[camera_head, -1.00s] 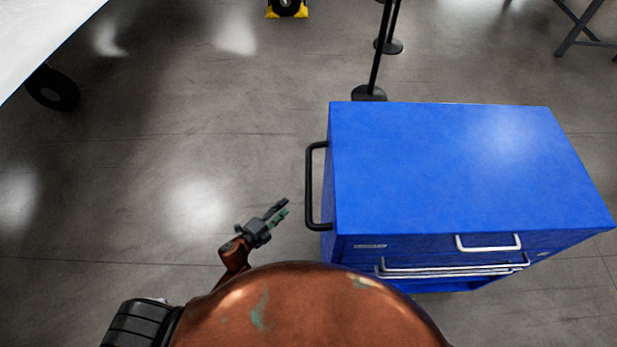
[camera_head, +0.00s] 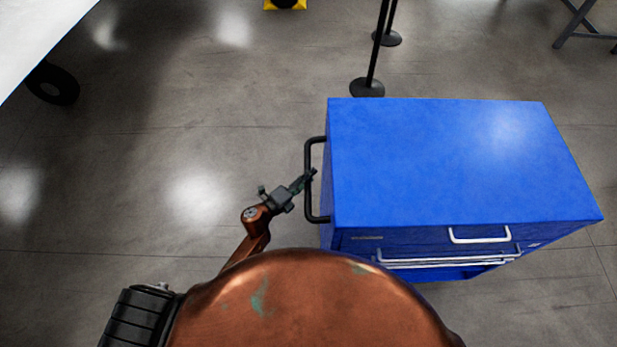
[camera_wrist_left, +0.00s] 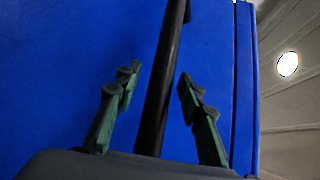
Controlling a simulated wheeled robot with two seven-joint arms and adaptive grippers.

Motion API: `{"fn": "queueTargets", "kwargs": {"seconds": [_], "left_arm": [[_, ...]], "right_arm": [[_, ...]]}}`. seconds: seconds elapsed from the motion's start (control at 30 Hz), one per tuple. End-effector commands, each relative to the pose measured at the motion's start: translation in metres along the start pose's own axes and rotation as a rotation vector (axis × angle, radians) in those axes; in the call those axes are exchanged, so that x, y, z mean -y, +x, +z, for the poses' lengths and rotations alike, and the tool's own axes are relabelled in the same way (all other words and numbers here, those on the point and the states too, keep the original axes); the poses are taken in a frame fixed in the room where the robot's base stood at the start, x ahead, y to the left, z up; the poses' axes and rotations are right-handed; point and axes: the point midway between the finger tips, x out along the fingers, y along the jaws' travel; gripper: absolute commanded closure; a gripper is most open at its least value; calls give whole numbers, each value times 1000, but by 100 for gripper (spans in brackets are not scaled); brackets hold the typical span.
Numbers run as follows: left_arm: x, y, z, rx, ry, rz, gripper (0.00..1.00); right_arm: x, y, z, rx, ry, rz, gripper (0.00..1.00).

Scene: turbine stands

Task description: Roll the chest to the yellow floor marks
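The blue chest (camera_head: 450,160) stands on the floor at the right of the head view, with drawers and silver pulls on its near face. A black push handle (camera_head: 309,180) is on its left side. My left gripper (camera_head: 311,174) is at this handle, pointing toward the chest. In the left wrist view, the black handle bar (camera_wrist_left: 162,85) runs between the two green-padded fingers of my left gripper (camera_wrist_left: 160,90). The fingers are apart, with a gap on each side of the bar. My right gripper is not in view. No yellow floor marks can be made out.
Black posts on round bases (camera_head: 367,88) stand just behind the chest. A yellow wheel chock (camera_head: 285,4) is at the top edge. A white surface (camera_head: 35,35) with a black wheel (camera_head: 52,84) is at upper left. The floor left of the chest is clear.

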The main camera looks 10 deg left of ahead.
Motion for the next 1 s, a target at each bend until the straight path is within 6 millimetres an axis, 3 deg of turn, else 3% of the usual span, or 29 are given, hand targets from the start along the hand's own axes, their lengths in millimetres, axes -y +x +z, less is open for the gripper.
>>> {"fn": "queueTargets", "kwargs": {"seconds": [0.23,0.73,1.0], "left_arm": [[0,1,0,0,-1,0,65],[0,0,0,1,-1,0,99],[0,0,0,1,-1,0,100]], "right_arm": [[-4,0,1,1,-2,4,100],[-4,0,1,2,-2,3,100],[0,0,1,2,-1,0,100]]}}
